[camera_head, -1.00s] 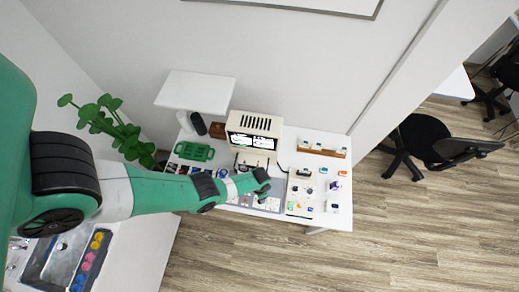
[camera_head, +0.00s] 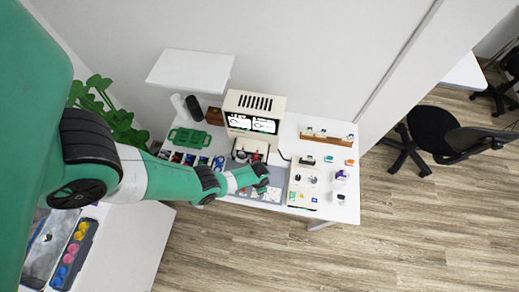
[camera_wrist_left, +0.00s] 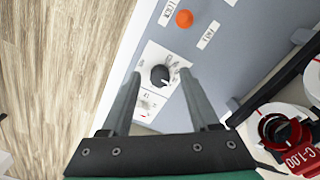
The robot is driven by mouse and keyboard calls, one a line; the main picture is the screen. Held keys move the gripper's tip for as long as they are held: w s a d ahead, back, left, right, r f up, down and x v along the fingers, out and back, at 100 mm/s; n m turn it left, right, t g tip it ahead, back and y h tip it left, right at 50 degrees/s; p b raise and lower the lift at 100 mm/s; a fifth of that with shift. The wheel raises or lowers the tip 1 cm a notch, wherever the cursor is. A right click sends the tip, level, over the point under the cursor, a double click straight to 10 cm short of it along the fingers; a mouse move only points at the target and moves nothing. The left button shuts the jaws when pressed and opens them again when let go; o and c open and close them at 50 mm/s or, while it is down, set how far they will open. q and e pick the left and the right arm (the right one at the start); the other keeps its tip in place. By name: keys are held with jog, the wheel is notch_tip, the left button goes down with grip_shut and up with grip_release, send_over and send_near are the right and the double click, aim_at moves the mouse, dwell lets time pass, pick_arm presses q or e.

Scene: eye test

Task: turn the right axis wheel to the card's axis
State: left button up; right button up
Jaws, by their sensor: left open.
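My left gripper (camera_head: 262,180) hangs over the grey panel (camera_head: 272,197) at the front of the table. In the left wrist view the same gripper (camera_wrist_left: 160,82) is open, its two fingers apart, with a black knob (camera_wrist_left: 160,76) in the gap near the fingertips. The knob, possibly the axis wheel, sits on a white plate (camera_wrist_left: 150,58) with small printed marks. I cannot tell whether the fingers touch it, nor read its setting. A cream device (camera_head: 252,103) behind shows two white windows with dark drawings. I cannot make out which is the card. My right gripper is out of view.
A cream tray (camera_head: 296,195) with small items stands right of the panel. A wooden rack (camera_head: 325,139) is behind it. A green carrier (camera_head: 188,138) lies at left. In the left wrist view, an orange button (camera_wrist_left: 184,18) and a red-rimmed lens (camera_wrist_left: 295,158) marked C-100 are nearby.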

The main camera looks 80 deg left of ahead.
pick_arm(q)
jog(key=shift+f, duration=0.1)
jog(key=shift+c, duration=0.4)
grip_shut()
jog(key=shift+n, duration=3)
jog(key=shift+o, duration=0.4)
grip_release()
